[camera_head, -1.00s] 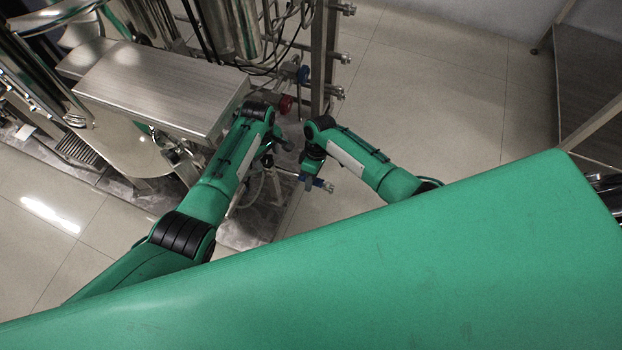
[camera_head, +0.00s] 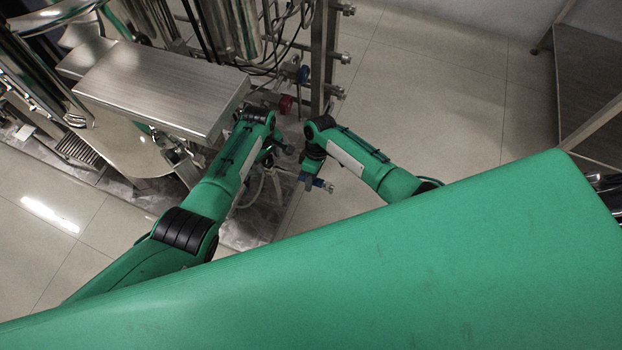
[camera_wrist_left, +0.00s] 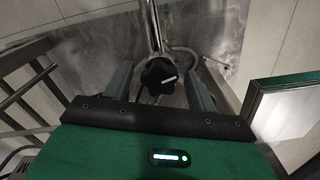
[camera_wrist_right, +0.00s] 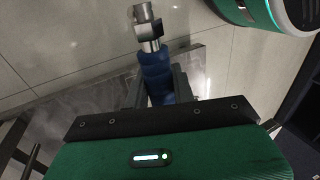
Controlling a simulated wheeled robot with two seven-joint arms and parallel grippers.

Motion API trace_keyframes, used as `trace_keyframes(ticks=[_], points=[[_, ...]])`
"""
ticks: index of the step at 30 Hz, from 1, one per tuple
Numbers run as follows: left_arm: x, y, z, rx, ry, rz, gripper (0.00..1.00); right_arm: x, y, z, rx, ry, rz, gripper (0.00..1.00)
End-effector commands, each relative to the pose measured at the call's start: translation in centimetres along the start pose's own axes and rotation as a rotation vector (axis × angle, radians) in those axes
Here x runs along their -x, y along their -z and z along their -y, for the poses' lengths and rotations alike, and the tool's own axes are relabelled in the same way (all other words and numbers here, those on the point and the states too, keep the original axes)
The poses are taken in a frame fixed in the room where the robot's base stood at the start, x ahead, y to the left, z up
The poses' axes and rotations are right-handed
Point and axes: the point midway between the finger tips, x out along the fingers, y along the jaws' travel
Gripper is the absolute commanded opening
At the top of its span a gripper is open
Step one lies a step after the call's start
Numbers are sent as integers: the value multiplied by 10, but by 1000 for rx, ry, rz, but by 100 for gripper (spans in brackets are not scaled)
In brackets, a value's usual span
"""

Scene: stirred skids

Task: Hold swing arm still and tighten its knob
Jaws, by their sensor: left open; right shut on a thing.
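The black lobed knob (camera_wrist_left: 160,77), with a white mark on its face, sits between the fingers of my left gripper (camera_wrist_left: 159,86) in the left wrist view. These fingers are open, one on each side and apart from it. A bare metal tube (camera_wrist_left: 151,25) runs up from behind the knob. My right gripper (camera_wrist_right: 157,86) is shut on the blue sleeve of the swing arm (camera_wrist_right: 156,68), whose metal end fitting (camera_wrist_right: 147,25) sticks out beyond the fingers. In the head view the blue end (camera_head: 323,185) shows beside my right gripper (camera_head: 308,172); the knob is hidden there.
A steel box (camera_head: 160,85) stands left of my left arm. A steel post (camera_head: 322,60) with side fittings and a red valve handle (camera_head: 286,104) stand just behind the grippers. The tiled floor at the right (camera_head: 430,90) is clear.

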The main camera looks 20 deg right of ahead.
Motion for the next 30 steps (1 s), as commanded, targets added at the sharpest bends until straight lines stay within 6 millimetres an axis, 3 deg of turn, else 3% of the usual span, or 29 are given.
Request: trace_keyframes(ticks=[14, 24, 30], points=[[-4, 0, 0, 3, 0, 0, 58, 1, 0, 0, 0, -1, -1, 0], [-5, -1, -1, 275, -1, 1, 58, 1, 1, 0, 0, -1, -2, 0], [-4, -2, -2, 298, -3, 2, 58, 1, 1, 0, 0, -1, -2, 0]])
